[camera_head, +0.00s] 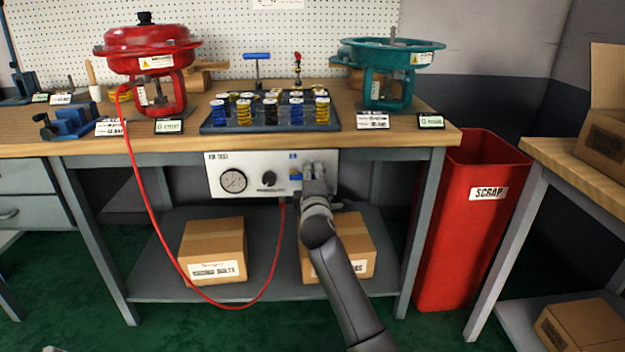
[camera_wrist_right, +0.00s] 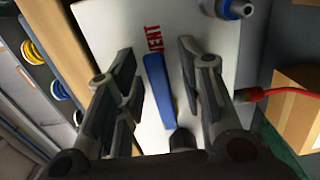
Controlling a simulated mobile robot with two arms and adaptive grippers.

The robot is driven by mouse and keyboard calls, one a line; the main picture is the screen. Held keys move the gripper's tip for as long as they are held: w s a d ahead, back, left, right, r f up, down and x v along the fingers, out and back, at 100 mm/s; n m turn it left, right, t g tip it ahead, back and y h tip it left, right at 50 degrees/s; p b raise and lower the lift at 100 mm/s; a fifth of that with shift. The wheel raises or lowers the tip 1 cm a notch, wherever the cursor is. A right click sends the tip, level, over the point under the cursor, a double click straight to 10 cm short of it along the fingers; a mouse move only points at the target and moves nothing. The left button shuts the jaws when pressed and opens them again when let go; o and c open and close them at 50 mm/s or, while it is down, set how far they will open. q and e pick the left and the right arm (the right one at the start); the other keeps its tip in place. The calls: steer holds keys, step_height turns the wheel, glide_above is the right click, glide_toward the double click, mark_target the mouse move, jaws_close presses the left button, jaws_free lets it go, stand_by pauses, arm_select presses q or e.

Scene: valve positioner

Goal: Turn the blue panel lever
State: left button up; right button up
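The blue lever (camera_wrist_right: 158,88) sits on the front of a white panel (camera_head: 219,183) under the bench top. In the wrist view it lies between the two fingers of my right gripper (camera_wrist_right: 156,62), with a gap visible on both sides. In the head view the right gripper (camera_head: 318,172) is in front of the panel's right part and covers much of it. Only a bit of the blue lever (camera_head: 295,173) shows beside it. The right gripper is open. My left gripper is not in view.
The panel carries a gauge (camera_head: 233,181) and a black knob (camera_head: 269,179). A red hose (camera_head: 152,200) hangs from the red actuator (camera_head: 150,60) to the panel's underside. Boxes (camera_head: 213,250) stand on the lower shelf. A red scrap bin (camera_head: 465,235) stands at the right.

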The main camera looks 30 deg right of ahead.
jaws_close()
stand_by(0.3)
stand_by(0.3)
